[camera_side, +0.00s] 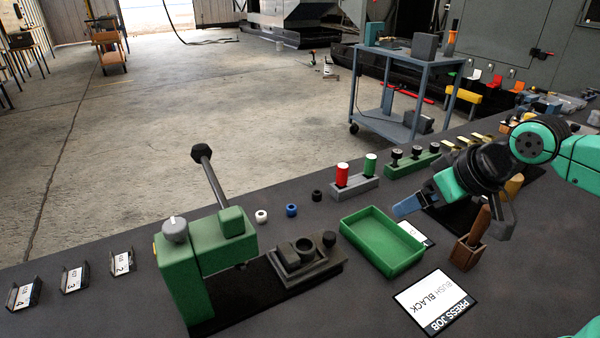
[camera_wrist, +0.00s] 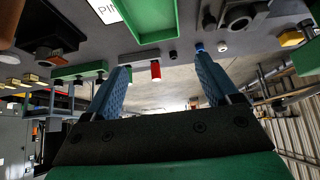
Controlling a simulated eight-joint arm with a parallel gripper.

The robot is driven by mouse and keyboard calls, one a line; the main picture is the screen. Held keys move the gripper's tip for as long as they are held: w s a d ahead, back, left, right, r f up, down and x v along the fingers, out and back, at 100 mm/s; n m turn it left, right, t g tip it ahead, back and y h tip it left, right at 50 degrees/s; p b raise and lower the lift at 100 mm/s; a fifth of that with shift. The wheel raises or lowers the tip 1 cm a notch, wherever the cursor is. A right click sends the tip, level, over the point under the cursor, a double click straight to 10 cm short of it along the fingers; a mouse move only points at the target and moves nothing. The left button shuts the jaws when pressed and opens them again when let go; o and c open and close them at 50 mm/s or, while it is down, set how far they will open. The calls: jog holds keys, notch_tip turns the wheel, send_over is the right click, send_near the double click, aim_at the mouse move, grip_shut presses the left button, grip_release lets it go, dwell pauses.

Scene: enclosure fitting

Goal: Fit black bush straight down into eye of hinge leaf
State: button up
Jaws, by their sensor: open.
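The black bush (camera_side: 317,195) stands on the bench at the end of a row, with a blue bush (camera_side: 292,210) and a white bush (camera_side: 261,216) to its left. In the wrist view the black bush (camera_wrist: 173,55) shows beyond the fingertips. A grey fixture (camera_side: 297,254) on the press base holds a dark part with a round opening. This seems to be the hinge leaf, but its eye is not clear. My gripper (camera_side: 450,222) is open and empty, right of the green tray; its blue fingers (camera_wrist: 163,64) are spread wide in the wrist view.
The green press (camera_side: 195,263) with its raised lever stands left of the fixture. A green tray (camera_side: 382,243), a block with red and green cylinders (camera_side: 354,187), and a brown holder (camera_side: 467,252) stand nearby. A "BUSH BLACK" card (camera_side: 437,302) lies in front.

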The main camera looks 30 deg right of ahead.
jog(key=c, duration=0.6)
jog(key=m+g, duration=0.2)
jog(key=g, duration=0.1)
send_over(317, 191)
jog(key=s, duration=0.3)
jog(key=shift+h, duration=0.4)
jog(key=f, duration=0.8)
jog(key=shift+w+a, duration=0.15)
jog(key=shift+a, duration=0.1)
jog(key=shift+x, duration=2.9)
